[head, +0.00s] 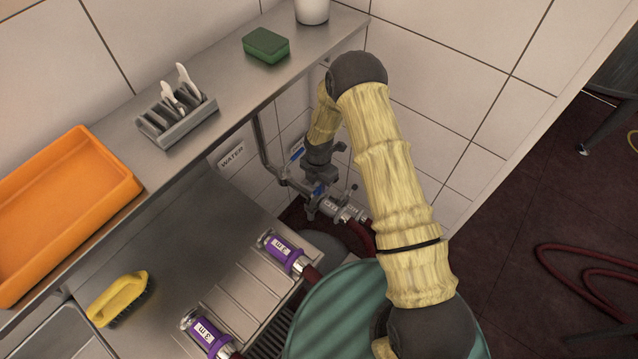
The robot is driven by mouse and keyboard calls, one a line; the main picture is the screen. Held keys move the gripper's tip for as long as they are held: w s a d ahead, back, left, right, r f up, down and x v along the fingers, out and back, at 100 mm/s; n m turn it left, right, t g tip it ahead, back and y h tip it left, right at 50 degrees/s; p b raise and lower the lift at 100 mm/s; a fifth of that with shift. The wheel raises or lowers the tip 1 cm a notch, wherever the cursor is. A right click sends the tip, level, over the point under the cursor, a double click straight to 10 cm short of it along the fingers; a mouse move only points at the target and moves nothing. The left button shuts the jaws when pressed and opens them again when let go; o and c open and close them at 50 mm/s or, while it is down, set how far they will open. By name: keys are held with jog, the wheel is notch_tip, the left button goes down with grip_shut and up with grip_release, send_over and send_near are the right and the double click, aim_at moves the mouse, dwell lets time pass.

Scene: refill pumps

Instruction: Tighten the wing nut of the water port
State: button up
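A grey pipe (264,150) runs down the wall below the shelf, beside a sign reading WATER (231,155). It leads to a cluster of grey metal fittings with a blue part, where the water port appears to be. A silver hose coupling with a white label (347,212) sits at these fittings, and a dark red hose leads away from it. My gripper (318,180) is down at the fittings, pointing downward. Its fingers are small and blend with the grey metal, so I cannot tell whether they are around or beside the wing nut. The wing nut itself is not clearly distinguishable.
Two purple-banded couplings marked 3 m (285,253) lie on a ribbed rack. An orange tray (62,215), grey cutlery holder (178,120) and green sponge (266,45) stand on the steel shelf. A yellow brush (120,298) lies below. A teal round container (335,315) stands under my arm.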

jog(key=shift+f, duration=0.9)
jog(key=shift+c, duration=0.4)
grip_shut()
